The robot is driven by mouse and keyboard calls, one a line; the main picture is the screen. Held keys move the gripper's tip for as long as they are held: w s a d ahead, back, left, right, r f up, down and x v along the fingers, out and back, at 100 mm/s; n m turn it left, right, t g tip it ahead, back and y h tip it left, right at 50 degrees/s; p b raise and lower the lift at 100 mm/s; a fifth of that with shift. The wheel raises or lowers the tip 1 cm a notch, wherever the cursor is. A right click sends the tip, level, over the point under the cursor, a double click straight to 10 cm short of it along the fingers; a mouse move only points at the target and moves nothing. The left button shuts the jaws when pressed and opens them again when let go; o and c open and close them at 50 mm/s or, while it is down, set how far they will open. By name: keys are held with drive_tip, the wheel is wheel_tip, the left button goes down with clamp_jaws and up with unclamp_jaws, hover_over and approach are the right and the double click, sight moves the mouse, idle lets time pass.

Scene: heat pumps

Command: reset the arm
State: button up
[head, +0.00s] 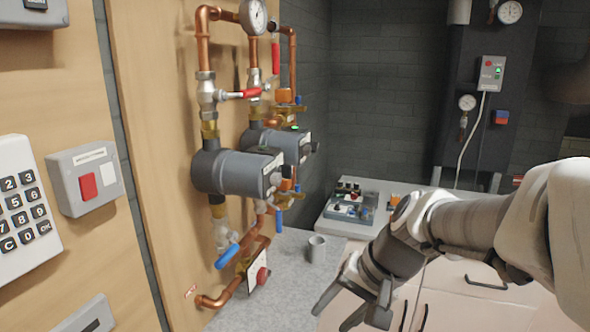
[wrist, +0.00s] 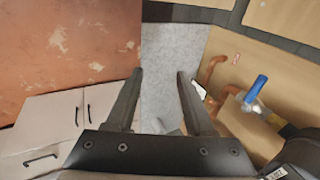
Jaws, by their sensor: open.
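My arm reaches in from the right of the head view, in front of the cabinets. My gripper (head: 347,300) points down and to the left at its end.
Two grey pumps (head: 230,172) on copper pipes are on the wooden panel. A blue-handled valve (head: 227,256) sits low. A grey mug (head: 317,248) stands on the countertop (head: 290,285). A blue device (head: 350,207) is farther back. A keypad (head: 22,205) is at left.

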drive_tip(key=s+d+r+n+t+h, duration=0.2)
drive_tip(key=s+d+r+n+h, duration=0.2)
drive_tip(key=s+d, duration=0.3)
drive_tip(key=s, duration=0.4)
drive_tip(key=shift+s+d+t+h, duration=0.2)
drive_tip(key=shift+t+h, duration=0.1)
drive_tip(key=shift+t, duration=0.1)
